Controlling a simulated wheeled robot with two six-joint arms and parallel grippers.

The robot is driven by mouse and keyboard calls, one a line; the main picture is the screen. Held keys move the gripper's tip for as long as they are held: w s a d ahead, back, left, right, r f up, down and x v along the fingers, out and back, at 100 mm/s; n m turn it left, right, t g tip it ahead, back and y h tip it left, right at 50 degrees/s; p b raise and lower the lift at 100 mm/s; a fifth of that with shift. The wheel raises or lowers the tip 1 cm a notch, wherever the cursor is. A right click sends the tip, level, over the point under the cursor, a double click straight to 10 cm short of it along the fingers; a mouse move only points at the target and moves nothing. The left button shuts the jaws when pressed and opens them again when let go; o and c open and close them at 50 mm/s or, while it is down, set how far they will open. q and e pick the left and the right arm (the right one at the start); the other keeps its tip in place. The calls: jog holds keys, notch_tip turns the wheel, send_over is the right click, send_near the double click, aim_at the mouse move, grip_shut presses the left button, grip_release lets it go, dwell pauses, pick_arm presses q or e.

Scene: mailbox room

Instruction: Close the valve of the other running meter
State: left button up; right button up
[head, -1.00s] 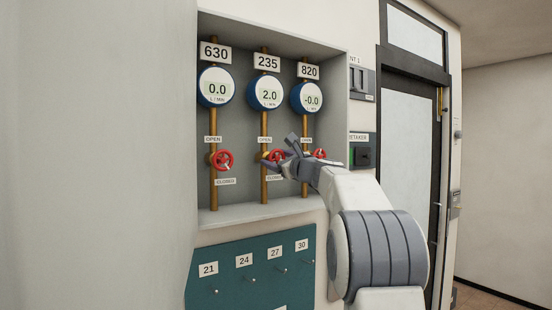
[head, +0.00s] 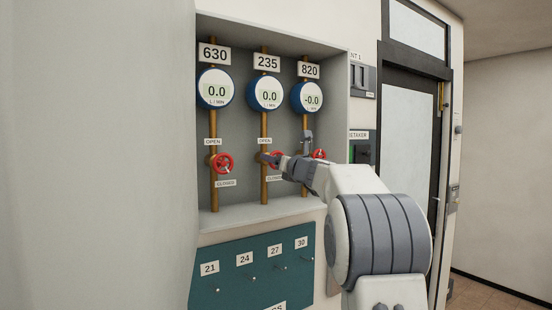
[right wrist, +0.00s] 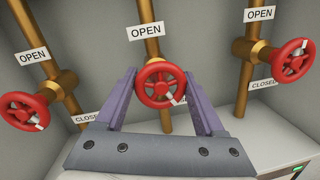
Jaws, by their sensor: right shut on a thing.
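The 235 meter (head: 265,92) reads 0.0. The 630 meter (head: 215,89) reads 0.0 and the 820 meter (head: 307,97) reads -0.0. My right gripper (right wrist: 160,78) is shut on the red valve wheel of the 235 pipe (right wrist: 163,68), with one finger on each side of it. The white mark on this wheel points to the lower right, towards a partly hidden CLOSED label. In the head view the gripper partly covers this wheel (head: 276,155). The 630 wheel (head: 221,163) and the 820 wheel (head: 319,154) stand free. My left gripper is out of view.
The pipes stand in a grey wall recess (head: 235,217). A teal board (head: 235,290) with numbered hooks hangs below. A dark green box (head: 361,153) and a dark-framed door (head: 410,120) are to the right.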

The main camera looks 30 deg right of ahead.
jog(key=shift+d, duration=0.1)
dwell(0.4)
jog(key=o, duration=1.3)
jog(key=shift+o, duration=0.2)
jog(key=shift+s, duration=0.15)
jog(key=s+b, duration=0.4)
jog(key=s, duration=0.6)
jog(key=shift+a+f+b, duration=0.3)
jog(key=shift+a+f, duration=0.05)
jog(key=shift+a, duration=0.05)
jog(key=shift+s, duration=0.15)
